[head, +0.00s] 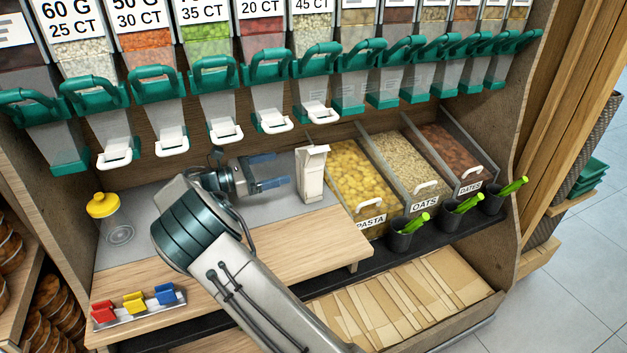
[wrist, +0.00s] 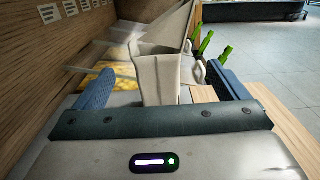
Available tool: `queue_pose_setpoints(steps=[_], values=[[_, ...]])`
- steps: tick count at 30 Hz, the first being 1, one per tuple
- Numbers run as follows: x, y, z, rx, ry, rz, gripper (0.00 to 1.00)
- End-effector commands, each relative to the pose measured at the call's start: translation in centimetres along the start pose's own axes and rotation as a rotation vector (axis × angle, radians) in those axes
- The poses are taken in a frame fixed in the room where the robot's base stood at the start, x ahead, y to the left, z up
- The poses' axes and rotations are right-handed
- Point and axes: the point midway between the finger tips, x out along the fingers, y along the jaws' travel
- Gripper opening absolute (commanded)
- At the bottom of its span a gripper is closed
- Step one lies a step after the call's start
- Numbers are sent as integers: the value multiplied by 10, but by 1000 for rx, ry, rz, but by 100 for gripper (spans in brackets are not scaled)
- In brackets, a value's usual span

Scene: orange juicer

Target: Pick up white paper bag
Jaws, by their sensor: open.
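The white paper bag (head: 311,175) stands upright on the grey counter surface, just left of the pasta bin. In the wrist view the bag (wrist: 157,75) is straight ahead, between the two blue fingers and beyond them. My gripper (head: 274,171) is open and empty, level with the bag and to its left, with a small gap between fingertips and bag. The fingers also show in the wrist view (wrist: 165,85), wide apart on either side of the bag. The bag's lower end is hidden in the wrist view behind the gripper body.
Bins of pasta (head: 362,181), oats (head: 413,170) and dates (head: 458,156) stand right of the bag. Dispensers with green handles (head: 215,78) hang above. A yellow-lidded jar (head: 115,217) and coloured clips (head: 135,301) are on the left. The wooden counter front (head: 310,253) is clear.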

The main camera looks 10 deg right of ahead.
Motion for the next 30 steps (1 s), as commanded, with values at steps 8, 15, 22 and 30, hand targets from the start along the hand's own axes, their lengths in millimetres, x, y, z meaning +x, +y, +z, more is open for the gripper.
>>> queue_pose_setpoints(steps=[8,15,22,30], values=[[49,0,-2,2,3,-3,94],[62,2,-5,2,3,-2,94],[94,6,-14,2,3,-3,94],[106,7,-12,3,4,1,94]])
